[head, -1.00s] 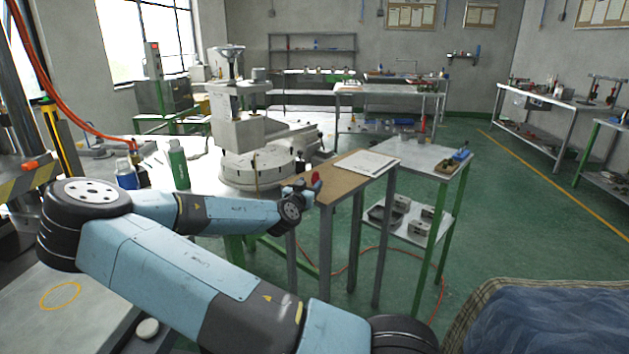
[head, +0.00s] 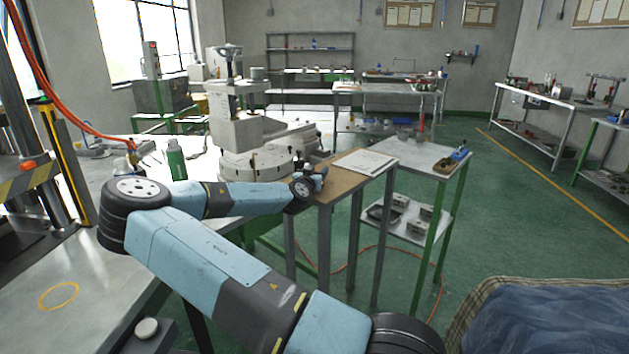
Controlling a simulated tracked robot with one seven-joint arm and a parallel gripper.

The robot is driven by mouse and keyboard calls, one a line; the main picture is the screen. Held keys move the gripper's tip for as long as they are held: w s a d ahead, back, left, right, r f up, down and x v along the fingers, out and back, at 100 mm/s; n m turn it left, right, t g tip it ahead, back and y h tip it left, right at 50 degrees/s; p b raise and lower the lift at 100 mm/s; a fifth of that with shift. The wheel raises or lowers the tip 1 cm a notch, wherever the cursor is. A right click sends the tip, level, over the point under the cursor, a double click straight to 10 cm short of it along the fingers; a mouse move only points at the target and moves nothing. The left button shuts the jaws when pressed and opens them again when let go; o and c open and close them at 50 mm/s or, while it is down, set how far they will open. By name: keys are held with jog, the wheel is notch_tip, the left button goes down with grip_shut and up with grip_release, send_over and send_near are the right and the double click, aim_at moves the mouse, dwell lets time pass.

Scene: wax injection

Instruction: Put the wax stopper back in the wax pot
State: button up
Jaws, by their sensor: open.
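My gripper (head: 318,172) is at the far end of my arm, small and dark, by the near left corner of the brown-topped table. Its jaws are open; the fingertips are hard to make out at this size, and I see nothing held. I cannot pick out the wax stopper or the wax pot with certainty. A pale round knob (head: 147,328) sits on a dark block at the lower left, well apart from my gripper; I cannot tell what it is.
A green bottle (head: 176,160) stands on the bench behind my arm. A round machine table (head: 258,165) is just left of my gripper. A paper sheet (head: 364,162) lies on the brown-topped table (head: 335,183). A metal table (head: 410,153) adjoins it. Open green floor lies to the right.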

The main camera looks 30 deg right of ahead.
jog(key=shift+c, duration=0.2)
jog(key=c, duration=1)
jog(key=shift+r, duration=0.15)
